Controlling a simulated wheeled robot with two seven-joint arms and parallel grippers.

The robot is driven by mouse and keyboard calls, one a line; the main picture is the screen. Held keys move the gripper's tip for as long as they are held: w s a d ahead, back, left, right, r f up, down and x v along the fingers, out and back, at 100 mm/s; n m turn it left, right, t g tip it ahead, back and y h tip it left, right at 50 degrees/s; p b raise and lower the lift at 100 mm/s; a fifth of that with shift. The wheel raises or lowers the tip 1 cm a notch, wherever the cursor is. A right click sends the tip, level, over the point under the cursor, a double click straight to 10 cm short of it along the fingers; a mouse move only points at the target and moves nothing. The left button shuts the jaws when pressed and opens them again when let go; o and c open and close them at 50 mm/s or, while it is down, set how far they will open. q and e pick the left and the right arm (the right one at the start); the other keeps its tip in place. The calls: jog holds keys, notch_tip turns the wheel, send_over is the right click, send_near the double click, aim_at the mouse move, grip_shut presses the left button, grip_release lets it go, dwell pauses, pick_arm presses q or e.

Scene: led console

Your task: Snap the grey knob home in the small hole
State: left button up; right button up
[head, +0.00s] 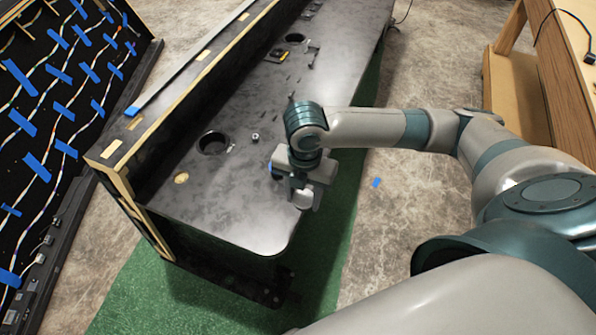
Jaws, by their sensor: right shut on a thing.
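My right gripper (303,192) is over the near right edge of the black console top (262,215), pointing down. It is shut on a small light grey thing, probably the grey knob, mostly hidden by the fingers. A small round tan spot (181,178), which may be the small hole, lies near the console's left front corner. A larger dark round hole (212,143) is behind it. A small silvery piece (255,137) is on the top to the right of that hole. I cannot tell whether the held thing touches the console. My left gripper is not in view.
A raised wooden-edged ledge (150,135) runs along the console's left side. Farther back are another round hole (295,38) and small black parts. A panel with blue tape (60,110) stands left. A wooden bench (565,70) is at right. Green mat (335,225) lies below.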

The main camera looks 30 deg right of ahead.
jog(key=shift+r, duration=0.1)
jog(key=r+m, duration=0.1)
jog(key=m, duration=0.1)
jog(key=w+a+r+m, duration=0.1)
jog(key=m, duration=0.2)
jog(key=shift+w+a+r, duration=0.15)
jog(key=shift+w+r, duration=0.05)
notch_tip(320, 180, up, 3)
jog(key=a+m+b, duration=0.1)
jog(key=m, duration=0.6)
notch_tip(320, 180, up, 6)
jog(key=m+b, duration=0.1)
jog(key=m, duration=1.3)
send_over(295, 196)
jog(key=w+a, duration=0.2)
jog(key=shift+s+d, duration=0.2)
jog(key=shift+s, duration=0.05)
